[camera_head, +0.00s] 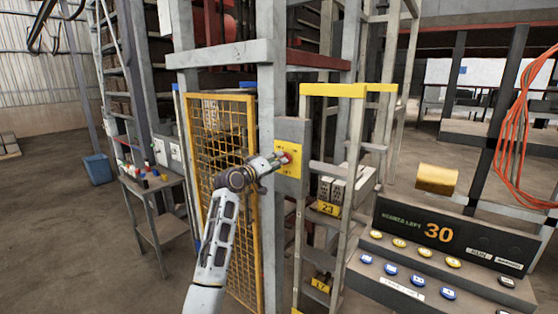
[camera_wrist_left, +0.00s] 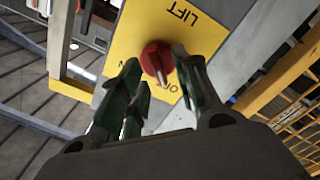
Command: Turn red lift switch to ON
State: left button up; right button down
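The red lift switch (camera_head: 287,157) is a round knob on a yellow plate (camera_head: 291,172) on a grey box fixed to a post. In the left wrist view the knob (camera_wrist_left: 155,58) shows beside an upside-down "LIFT" label, with a pale pointer mark toward the lower side, near the partly hidden "OFF" lettering. My left gripper (camera_wrist_left: 157,68) has one finger on each side of the knob, its fingers apart; the right finger overlaps the knob's edge. I cannot tell whether they touch it. In the head view my left gripper (camera_head: 277,161) is at the plate. My right gripper is not in view.
A yellow mesh gate (camera_head: 225,125) stands left of the post. A yellow-topped ladder frame (camera_head: 333,90) stands close to the right of the switch box. A console (camera_head: 450,240) reading 30 is at the lower right. A small table (camera_head: 153,185) stands at left.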

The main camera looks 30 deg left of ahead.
pick_arm(q)
jog(key=shift+w+d, duration=0.1)
jog(key=shift+w, duration=0.8)
jog(key=shift+c, duration=0.2)
grip_shut()
